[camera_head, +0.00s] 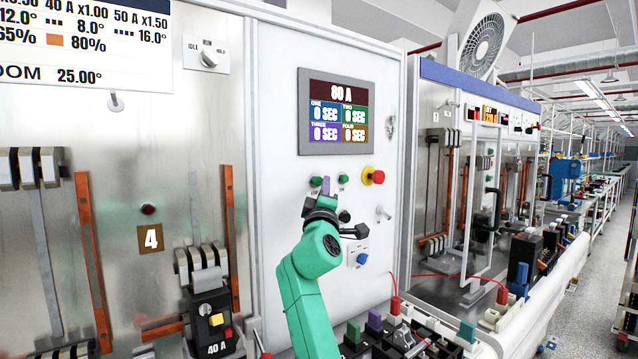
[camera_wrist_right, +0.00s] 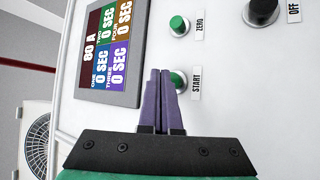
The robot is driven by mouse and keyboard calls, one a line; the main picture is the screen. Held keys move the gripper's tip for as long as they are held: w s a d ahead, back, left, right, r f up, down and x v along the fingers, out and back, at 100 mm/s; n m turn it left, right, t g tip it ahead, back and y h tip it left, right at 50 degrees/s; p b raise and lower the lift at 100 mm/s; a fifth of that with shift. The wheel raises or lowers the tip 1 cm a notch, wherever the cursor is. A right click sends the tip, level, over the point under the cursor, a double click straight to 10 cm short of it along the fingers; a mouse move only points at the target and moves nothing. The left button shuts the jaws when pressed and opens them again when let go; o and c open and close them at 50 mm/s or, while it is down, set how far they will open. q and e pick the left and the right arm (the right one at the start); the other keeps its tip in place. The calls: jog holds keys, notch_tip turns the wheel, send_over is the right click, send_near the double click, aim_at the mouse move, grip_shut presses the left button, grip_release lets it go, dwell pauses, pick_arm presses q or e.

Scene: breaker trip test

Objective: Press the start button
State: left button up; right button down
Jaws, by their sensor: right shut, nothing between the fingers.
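The start button (camera_wrist_right: 179,80) is a green push button with a START label beside it in the right wrist view. In the head view it is the left of two green buttons (camera_head: 316,181) under the screen on the white panel. My right gripper (camera_wrist_right: 160,74) has its purple fingers shut and empty. Its fingertips overlap part of the start button in the wrist view; I cannot tell whether they touch it. In the head view, my right gripper (camera_head: 326,186) is close to the panel, just beside the button. My left gripper is not in view.
A screen (camera_head: 336,110) reading 80 A and 0 SEC sits above the buttons. The green ZERO button (camera_wrist_right: 179,25) is beside the start button. A red knob on yellow (camera_head: 377,176) is to the right. A black knob (camera_head: 344,216) is below. Breakers stand at left.

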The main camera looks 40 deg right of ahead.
jog(key=shift+w, duration=0.1)
dwell(0.7)
jog(key=shift+w, duration=0.35)
jog(key=shift+w+b, duration=0.45)
jog(key=shift+b, duration=0.15)
dwell(0.4)
jog(key=shift+s, duration=0.1)
jog(key=shift+s+p, duration=0.35)
jog(key=shift+s, duration=0.45)
